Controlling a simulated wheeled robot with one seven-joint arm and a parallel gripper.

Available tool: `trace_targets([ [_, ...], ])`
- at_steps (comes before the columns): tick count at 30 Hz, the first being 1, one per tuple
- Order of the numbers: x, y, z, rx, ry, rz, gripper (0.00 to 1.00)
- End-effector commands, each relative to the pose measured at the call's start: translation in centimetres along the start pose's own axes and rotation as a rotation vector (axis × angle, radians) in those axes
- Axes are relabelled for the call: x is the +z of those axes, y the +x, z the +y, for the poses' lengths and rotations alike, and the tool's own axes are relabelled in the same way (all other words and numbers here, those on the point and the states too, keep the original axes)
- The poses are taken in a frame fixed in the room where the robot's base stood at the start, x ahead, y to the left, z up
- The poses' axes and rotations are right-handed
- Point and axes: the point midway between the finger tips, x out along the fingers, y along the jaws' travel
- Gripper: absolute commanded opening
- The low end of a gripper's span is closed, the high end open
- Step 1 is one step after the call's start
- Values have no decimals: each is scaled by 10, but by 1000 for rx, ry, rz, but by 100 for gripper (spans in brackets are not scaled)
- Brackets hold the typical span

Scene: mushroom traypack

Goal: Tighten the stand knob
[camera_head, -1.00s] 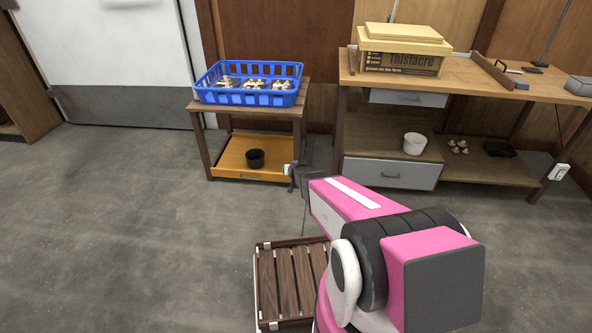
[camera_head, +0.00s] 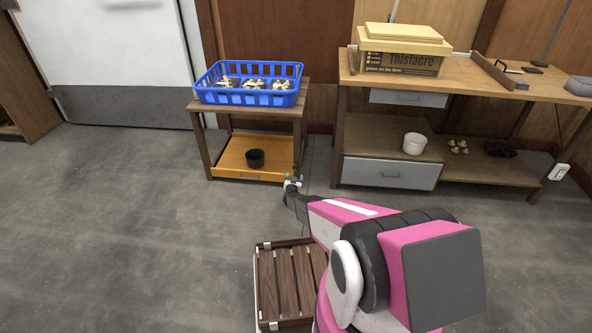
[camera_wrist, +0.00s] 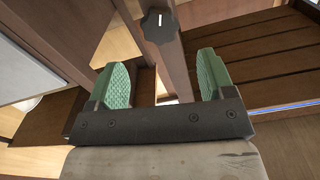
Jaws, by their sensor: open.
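The stand knob (camera_wrist: 158,25) is a dark, lobed knob with a white mark, on a brown wooden post at the top of the wrist view. My gripper (camera_wrist: 164,78) is open, its two green ribbed pads apart and empty. In the picture the knob lies above the pads, sideways between them, and neither pad touches it. In the head view my gripper (camera_head: 293,182) is low by the front right leg of the small wooden stand (camera_head: 299,140). The knob cannot be made out clearly there.
A workbench (camera_head: 460,87) stands to the right. A slatted wooden crate (camera_head: 290,280) is on the floor beside my arm. The floor at left is clear.

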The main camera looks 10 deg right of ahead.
Motion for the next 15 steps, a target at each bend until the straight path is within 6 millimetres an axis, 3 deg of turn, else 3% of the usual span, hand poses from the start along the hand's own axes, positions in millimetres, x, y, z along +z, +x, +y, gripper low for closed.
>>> trace_targets([
  [9,2,59,0,1,1,0,75],
  [15,1,80,0,0,0,-1,75],
])
